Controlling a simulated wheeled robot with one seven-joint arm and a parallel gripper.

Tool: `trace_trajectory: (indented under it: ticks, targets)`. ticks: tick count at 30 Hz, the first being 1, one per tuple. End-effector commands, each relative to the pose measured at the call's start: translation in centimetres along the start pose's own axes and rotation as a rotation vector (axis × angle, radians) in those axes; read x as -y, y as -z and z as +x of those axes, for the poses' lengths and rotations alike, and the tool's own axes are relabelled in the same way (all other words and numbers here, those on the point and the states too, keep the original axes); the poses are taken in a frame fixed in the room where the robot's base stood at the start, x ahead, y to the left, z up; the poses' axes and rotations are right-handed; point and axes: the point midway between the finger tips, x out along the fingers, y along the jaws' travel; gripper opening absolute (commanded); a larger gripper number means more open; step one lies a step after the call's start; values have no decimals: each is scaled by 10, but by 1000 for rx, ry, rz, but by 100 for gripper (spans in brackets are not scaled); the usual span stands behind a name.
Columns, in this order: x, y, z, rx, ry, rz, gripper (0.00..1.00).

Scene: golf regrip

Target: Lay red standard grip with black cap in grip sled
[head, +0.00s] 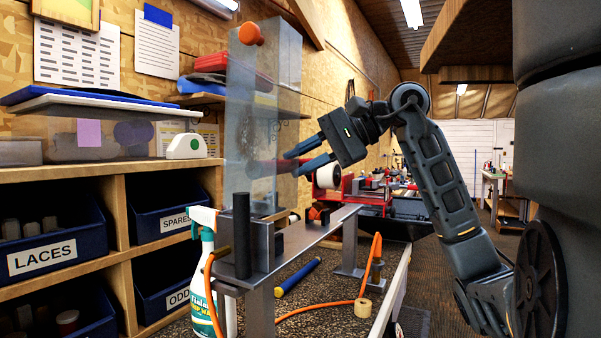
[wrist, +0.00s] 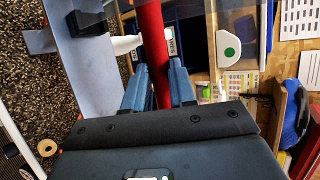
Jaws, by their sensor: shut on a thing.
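The red grip (wrist: 150,45) lies between the two blue-grey fingers of my gripper (wrist: 160,62) in the wrist view and runs up out of the frame. In the head view my gripper (head: 291,165) is shut on it, and its dark red length (head: 264,166) shows through a clear panel. I cannot make out its black cap. The grip is held in the air above a grey metal rail (head: 312,234), which also shows in the wrist view (wrist: 72,60), left of the grip. I cannot tell for sure which part is the grip sled.
The clear upright panel (head: 240,110) stands close to the fingertips. A black post (head: 242,232) and a spray bottle (head: 203,265) stand at the rail's near end. An orange hose (head: 320,308) and a blue tube (head: 298,277) lie below. Labelled bins (head: 45,250) fill the left shelf.

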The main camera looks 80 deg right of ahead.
Motion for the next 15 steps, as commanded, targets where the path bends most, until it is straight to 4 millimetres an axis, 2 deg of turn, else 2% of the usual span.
trace_trajectory:
  ticks: [15]
  targets:
    - [-1, -2, 1, -22, -15, 10, 0]
